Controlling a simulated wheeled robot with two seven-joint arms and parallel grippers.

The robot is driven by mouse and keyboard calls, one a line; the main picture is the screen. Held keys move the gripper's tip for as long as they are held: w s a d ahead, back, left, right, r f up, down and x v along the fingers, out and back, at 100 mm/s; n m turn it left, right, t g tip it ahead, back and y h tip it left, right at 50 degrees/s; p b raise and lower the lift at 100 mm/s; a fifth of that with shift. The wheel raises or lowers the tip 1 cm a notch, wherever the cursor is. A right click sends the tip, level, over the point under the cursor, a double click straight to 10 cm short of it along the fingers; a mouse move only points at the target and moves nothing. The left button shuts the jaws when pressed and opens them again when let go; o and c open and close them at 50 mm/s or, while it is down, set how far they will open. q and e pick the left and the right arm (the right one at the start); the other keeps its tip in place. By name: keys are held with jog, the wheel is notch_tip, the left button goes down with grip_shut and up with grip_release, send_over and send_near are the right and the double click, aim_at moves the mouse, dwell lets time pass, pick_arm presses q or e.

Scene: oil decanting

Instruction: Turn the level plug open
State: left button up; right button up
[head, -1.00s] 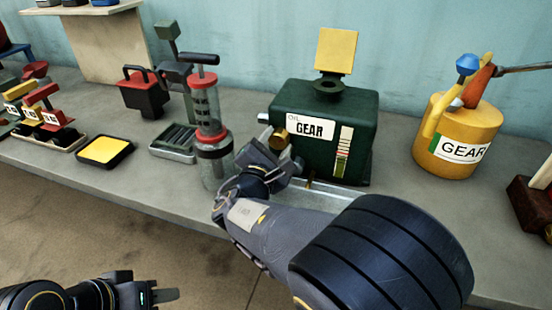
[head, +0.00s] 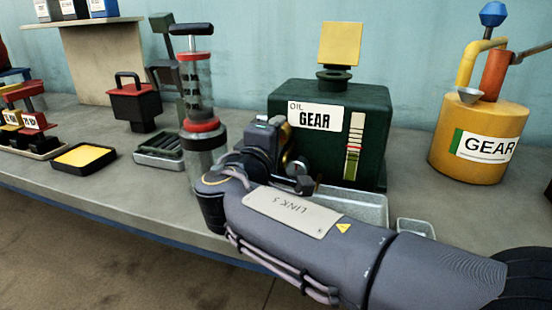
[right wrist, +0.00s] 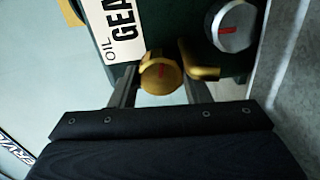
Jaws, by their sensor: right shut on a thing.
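The green oil tank (head: 375,118) with the GEAR label stands on the bench in the head view. On its face in the right wrist view (right wrist: 240,72) are a round gold plug (right wrist: 160,76) and a larger silver plug (right wrist: 233,26), each with a red mark. The gold plug appears to be the level plug. My right gripper (right wrist: 160,92) has one finger on each side of the gold plug and is shut on it. In the head view my right wrist (head: 262,150) hides most of the tank's lower left side. My left gripper is out of view.
A clear cylinder with red collars (head: 204,126) stands close left of my right wrist. A shallow metal tray (head: 362,208) and a small tray (head: 416,228) lie in front of the tank. A yellow oil can (head: 475,133) stands to the right, with bare bench between.

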jog(key=shift+f+m+b, duration=0.1)
jog(key=shift+m+b, duration=1.4)
jog(key=shift+b, duration=0.3)
jog(key=o, duration=1)
jog(key=p+v, duration=0.1)
jog(key=v, duration=0.6)
jog(key=shift+s+a, duration=0.1)
jog(key=shift+s, duration=0.3)
